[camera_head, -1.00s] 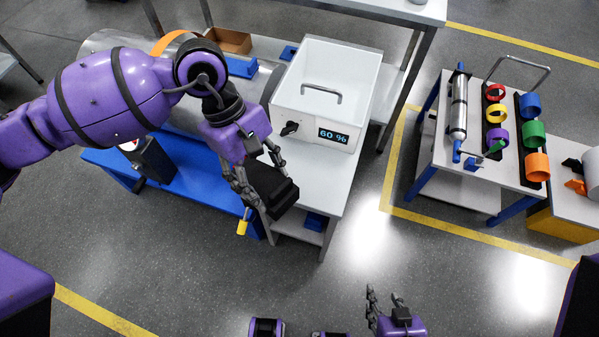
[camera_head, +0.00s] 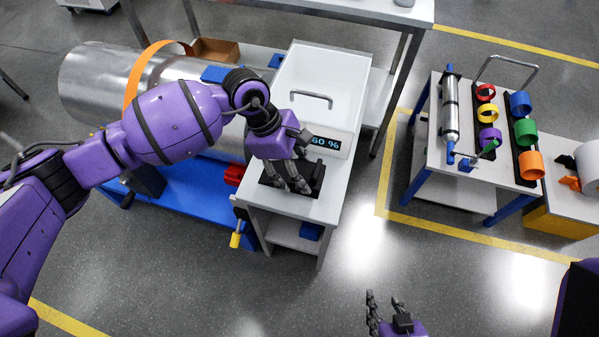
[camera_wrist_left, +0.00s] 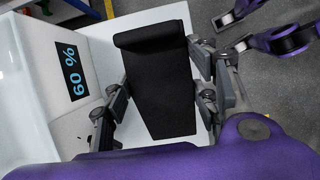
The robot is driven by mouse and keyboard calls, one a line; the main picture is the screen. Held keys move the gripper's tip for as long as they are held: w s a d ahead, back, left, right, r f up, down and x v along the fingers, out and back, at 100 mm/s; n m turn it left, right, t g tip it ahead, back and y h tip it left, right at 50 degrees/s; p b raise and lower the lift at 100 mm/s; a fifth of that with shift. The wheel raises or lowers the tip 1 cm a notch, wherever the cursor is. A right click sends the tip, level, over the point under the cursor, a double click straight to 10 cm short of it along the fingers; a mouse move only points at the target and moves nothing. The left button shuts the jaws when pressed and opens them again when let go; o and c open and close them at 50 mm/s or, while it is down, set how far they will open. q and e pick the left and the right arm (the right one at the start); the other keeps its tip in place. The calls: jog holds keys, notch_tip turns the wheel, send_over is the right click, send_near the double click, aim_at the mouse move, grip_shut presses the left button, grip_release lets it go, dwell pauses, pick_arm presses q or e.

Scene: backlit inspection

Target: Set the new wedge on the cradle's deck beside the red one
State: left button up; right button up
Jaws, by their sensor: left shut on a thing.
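My left gripper (camera_head: 288,180) is shut on a black wedge-shaped piece (camera_wrist_left: 158,80), gripped by its sides. The piece also shows under the fingers in the head view (camera_head: 317,176), over the white table. I cannot tell whether it touches the tabletop. The red wedge (camera_head: 234,174) sits at the right end of the blue cradle deck (camera_head: 205,190), left of my left gripper and partly hidden. A large metal cylinder (camera_head: 98,82) with an orange strap lies on the cradle. My right gripper (camera_head: 385,312) is open and empty at the bottom edge.
A white box (camera_head: 315,75) with a handle and a "60 %" display stands on the white table (camera_head: 320,205), close behind the left gripper. A yellow-ended handle (camera_head: 235,240) hangs by the table's left corner. A trolley with coloured rings (camera_head: 425,155) stands right. Floor in front is clear.

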aim_at(296, 162)
pick_arm(q)
jog(key=w+f, duration=0.2)
jog(key=shift+d+f, duration=0.3)
jog(key=shift+d, duration=0.05)
jog(key=shift+f, duration=1.4)
jog(key=shift+f, duration=0.1)
jog(key=shift+f, duration=0.15)
jog(key=o, duration=1.4)
